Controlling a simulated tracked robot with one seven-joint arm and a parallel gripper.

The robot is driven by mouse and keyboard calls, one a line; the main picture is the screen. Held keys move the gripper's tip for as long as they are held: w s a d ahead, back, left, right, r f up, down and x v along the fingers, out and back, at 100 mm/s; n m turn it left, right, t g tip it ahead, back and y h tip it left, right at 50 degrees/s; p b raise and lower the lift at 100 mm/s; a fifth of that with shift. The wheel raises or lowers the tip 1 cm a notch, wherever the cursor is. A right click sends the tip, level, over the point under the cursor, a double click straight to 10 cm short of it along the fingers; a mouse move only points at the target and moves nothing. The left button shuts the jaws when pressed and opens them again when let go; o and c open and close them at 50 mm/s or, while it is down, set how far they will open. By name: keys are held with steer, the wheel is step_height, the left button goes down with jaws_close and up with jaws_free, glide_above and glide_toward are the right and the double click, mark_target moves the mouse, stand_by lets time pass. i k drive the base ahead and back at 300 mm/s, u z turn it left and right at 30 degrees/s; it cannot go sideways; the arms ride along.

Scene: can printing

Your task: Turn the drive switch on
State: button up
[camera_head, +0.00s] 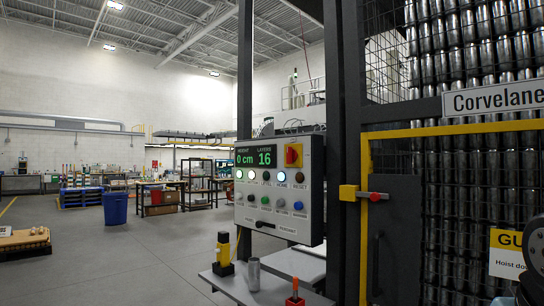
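A light grey control panel (279,190) hangs on a dark post in the middle of the view, with a green-lit display (256,158) reading 0 cm and 16 layers. A red rotary switch on a yellow plate (293,155) is at its upper right. Below are two rows of round buttons, some lit. A black selector lever (265,225) is at the bottom, pointing sideways. Most labels are too small to read, so I cannot tell which control is the drive switch. My gripper is not in view; only a dark rounded part, probably of my arm, shows at the right edge.
A grey shelf (235,287) below the panel holds a yellow-and-black device (223,255), a metal can (254,274) and a red-handled tool (294,292). A yellow-framed gate (364,240) and stacked cans stand right. Open floor (120,260) lies left, with a blue bin (115,208).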

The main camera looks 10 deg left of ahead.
mark_target(291, 154)
steer(key=u, duration=0.45)
steer(key=i, duration=1.25)
steer(key=u, duration=0.8)
steer(key=i, duration=0.3)
steer(key=z, duration=0.1)
steer(key=k, duration=0.9)
steer(key=u, duration=0.15)
steer(key=i, duration=0.9)
steer(key=z, duration=0.05)
